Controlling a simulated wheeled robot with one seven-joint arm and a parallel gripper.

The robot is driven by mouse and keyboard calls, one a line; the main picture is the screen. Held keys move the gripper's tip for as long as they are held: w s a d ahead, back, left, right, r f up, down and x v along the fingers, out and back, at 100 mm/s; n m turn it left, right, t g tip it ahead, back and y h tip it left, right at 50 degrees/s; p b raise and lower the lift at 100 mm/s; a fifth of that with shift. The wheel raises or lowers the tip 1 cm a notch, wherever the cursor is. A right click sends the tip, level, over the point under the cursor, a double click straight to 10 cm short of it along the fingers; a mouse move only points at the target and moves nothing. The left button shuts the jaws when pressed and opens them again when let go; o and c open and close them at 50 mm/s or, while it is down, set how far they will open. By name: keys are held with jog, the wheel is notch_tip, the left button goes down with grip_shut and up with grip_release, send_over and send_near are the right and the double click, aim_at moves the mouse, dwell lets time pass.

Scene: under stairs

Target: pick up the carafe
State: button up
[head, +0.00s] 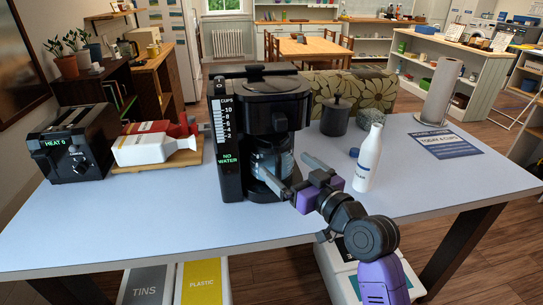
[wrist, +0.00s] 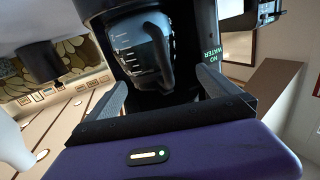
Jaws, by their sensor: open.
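The glass carafe (head: 266,163) stands inside the black coffee maker (head: 232,150) on the blue-topped table. In the wrist view the carafe (wrist: 132,50) shows white level marks and a dark handle (wrist: 160,52) facing my gripper. My gripper (head: 283,166) is at the front right of the coffee maker, at carafe height. In the wrist view my gripper (wrist: 163,80) is open, its grey fingers spread on either side of the handle's line. Nothing is held between them. Whether a finger touches the carafe or the machine cannot be told.
A dark canister (head: 336,117) and paper towel roll (head: 441,92) stand behind. A toaster (head: 75,145) and a board (head: 187,160) with cartons are left. The table's front is clear.

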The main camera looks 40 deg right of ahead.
aim_at(276, 135)
jog(key=shift+n, duration=0.3)
jog(key=shift+w+d+r+p, duration=0.35)
jog(key=shift+w+d+r, duration=0.3)
jog(key=shift+w, duration=0.8)
jog(key=shift+w+d+r+p, duration=0.3)
jog(key=shift+w+d+r, duration=0.35)
jog(key=shift+w, duration=0.85)
jog(key=shift+w+d+r+p, duration=0.4)
jog(key=shift+w+d, duration=0.4)
jog(key=shift+w, duration=0.65)
jog(key=c, duration=1.6)
jog(key=shift+r, duration=0.25)
jog(key=shift+c, duration=0.9)
jog(key=shift+r, duration=0.15)
jog(key=shift+r+t, duration=0.3)
jog(key=shift+r, duration=0.4)
jog(key=s+a+b, duration=0.1)
jog(key=s, duration=0.7)
jog(key=s+a+b, duration=0.2)
jog(key=s, duration=0.7)
jog(key=shift+s+a+f, duration=0.15)
jog(key=shift+s+a, duration=0.1)
jog(key=shift+s, duration=0.1)
